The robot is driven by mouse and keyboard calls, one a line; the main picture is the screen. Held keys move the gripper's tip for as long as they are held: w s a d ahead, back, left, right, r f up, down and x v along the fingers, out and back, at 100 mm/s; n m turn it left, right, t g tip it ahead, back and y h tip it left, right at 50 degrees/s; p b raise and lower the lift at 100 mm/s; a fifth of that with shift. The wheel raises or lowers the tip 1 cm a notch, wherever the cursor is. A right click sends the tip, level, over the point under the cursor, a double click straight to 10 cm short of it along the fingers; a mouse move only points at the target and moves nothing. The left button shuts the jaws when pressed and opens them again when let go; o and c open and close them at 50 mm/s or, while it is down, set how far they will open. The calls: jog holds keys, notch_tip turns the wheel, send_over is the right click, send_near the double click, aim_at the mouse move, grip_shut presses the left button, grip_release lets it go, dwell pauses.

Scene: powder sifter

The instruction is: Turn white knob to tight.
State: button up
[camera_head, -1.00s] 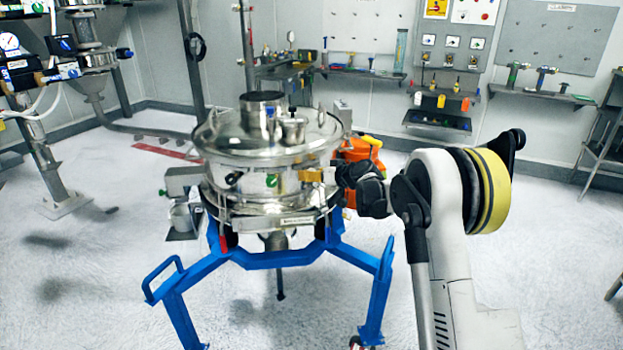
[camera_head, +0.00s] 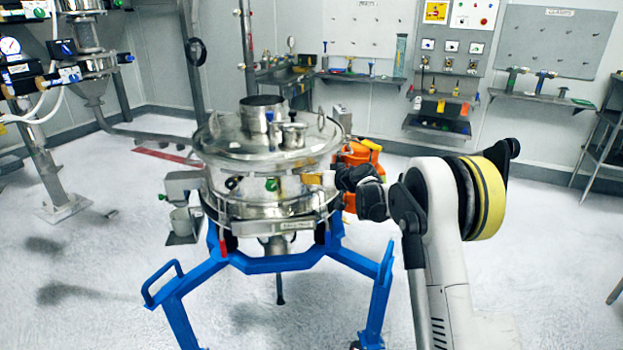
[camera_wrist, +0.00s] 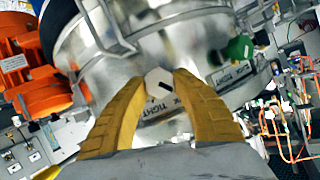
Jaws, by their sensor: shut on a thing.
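The white knob (camera_wrist: 159,80) is on the side of the steel sifter drum (camera_wrist: 190,55). A dark mark shows on its face. In the wrist view my gripper (camera_wrist: 160,86) has its two yellow fingers on either side of the knob, shut on it. A label reading TIGHT (camera_wrist: 158,106) sits just below the knob, partly between the fingers. In the head view my gripper (camera_head: 318,178) reaches the right side of the sifter (camera_head: 262,160); the white knob cannot be made out there.
A green knob (camera_wrist: 239,48) with its own label is to the right on the drum. An orange unit (camera_head: 360,155) stands behind the gripper. The sifter rests on a blue frame (camera_head: 275,262). Open floor lies around it.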

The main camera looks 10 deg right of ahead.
jog(key=m+y, duration=0.2)
jog(key=shift+d+m+g, duration=0.1)
jog(key=shift+m+g, duration=0.2)
jog(key=m+y, duration=0.2)
jog(key=m, duration=0.1)
jog(key=shift+f, duration=0.1)
jog(key=m+y, duration=0.1)
jog(key=m, duration=0.3)
jog(key=shift+f+t+y+b, duration=0.1)
jog(key=shift+t+y+b, duration=0.25)
jog(key=shift+t+y, duration=0.05)
jog(key=shift+m+t+y+b, duration=0.5)
jog(key=shift+m, duration=1.4)
jog(key=o, duration=1.2)
